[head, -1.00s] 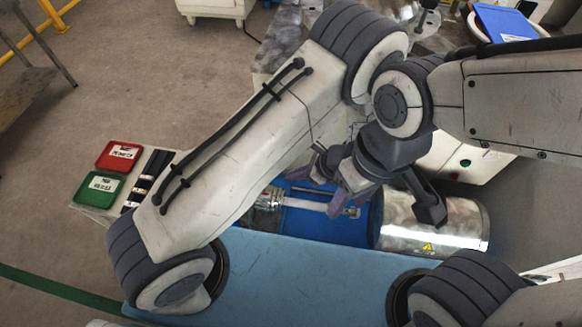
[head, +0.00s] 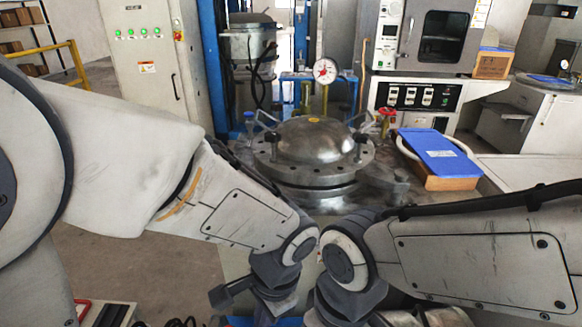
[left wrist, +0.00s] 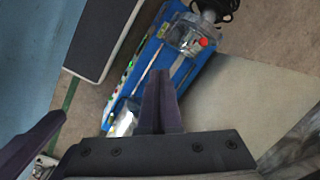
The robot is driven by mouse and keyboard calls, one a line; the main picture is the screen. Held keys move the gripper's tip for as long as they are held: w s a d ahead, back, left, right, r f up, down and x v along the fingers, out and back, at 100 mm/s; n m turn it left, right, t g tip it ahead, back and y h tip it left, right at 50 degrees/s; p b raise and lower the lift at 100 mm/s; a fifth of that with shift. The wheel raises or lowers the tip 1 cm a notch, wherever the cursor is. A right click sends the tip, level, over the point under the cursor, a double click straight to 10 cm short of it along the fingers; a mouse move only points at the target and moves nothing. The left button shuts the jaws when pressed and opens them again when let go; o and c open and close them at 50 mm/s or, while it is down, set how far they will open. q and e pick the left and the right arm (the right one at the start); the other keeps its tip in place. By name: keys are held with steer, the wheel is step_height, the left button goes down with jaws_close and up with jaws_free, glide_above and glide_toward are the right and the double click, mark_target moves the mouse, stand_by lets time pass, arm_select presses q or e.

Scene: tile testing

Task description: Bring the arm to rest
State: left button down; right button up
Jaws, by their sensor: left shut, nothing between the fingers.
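My left arm (head: 250,215) comes in from the left in the head view and bends down at the wrist near the bottom centre. My left gripper (left wrist: 158,102) is shut and empty in the left wrist view, above the floor area beside a blue tray. In the head view it is partly cut off by the lower edge. My right arm (head: 470,255) comes in from the right, and its wrist lies close beside the left one. The right gripper is mostly below the lower edge of the head view, so its fingers cannot be judged.
A domed metal vessel (head: 312,145) stands ahead of both arms, with a pressure gauge (head: 325,70) behind it. A blue-topped box (head: 440,160) sits to its right. The blue tray (left wrist: 185,72) holds clear and metal pieces. A control cabinet (head: 145,55) stands at the back left.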

arm_select(q)
steer(key=s+r+n+h, duration=0.3)
steer(key=s+r, duration=0.1)
steer(key=s, duration=0.2)
step_height(320, 180, up, 23)
steer(key=p, duration=2.2)
steer(key=shift+s+d, duration=0.15)
